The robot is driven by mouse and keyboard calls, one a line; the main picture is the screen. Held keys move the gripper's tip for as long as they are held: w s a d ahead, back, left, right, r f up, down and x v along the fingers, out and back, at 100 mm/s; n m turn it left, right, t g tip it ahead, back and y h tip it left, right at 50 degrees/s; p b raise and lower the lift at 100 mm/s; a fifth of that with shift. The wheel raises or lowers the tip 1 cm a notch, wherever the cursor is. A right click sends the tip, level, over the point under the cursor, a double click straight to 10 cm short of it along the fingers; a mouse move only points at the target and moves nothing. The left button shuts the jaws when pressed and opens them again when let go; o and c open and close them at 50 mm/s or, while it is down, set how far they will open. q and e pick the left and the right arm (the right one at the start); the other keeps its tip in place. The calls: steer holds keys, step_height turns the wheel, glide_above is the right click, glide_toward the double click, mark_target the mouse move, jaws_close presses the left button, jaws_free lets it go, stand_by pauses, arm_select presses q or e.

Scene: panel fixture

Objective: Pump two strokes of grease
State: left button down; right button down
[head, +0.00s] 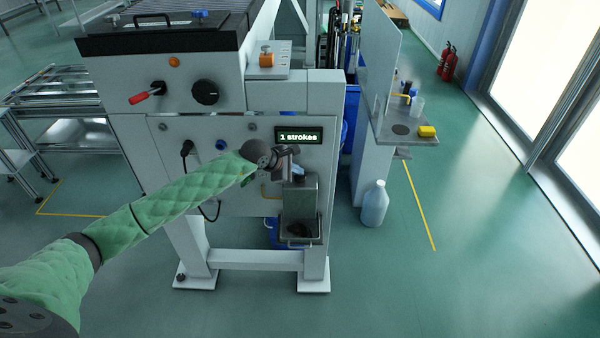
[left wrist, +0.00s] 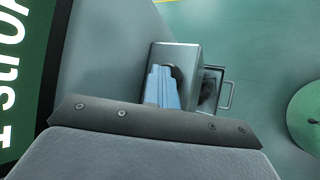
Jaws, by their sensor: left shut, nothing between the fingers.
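The grease pump is a grey metal box (head: 300,196) on the front of the white panel fixture, with a small open tray (head: 300,231) below it. The dark display (head: 298,136) above reads "1 strokes". My left gripper (head: 290,158) is shut and empty, just above the box and close to the blue part. Whether it touches that part cannot be told. My right gripper is not in view.
The fixture's panel carries a red-handled lever (head: 146,94), a black knob (head: 205,92) and a hanging black cable (head: 187,148). A pale blue jug (head: 375,203) stands on the floor at the right. A side shelf (head: 405,132) holds small items. Floor in front is clear.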

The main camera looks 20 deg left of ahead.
mark_target(297, 177)
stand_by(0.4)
arm_select(q)
steer(key=shift+r, duration=1.65)
steer(key=shift+r, duration=0.1)
step_height(297, 177, up, 5)
steer(key=shift+f, duration=0.15)
stand_by(0.4)
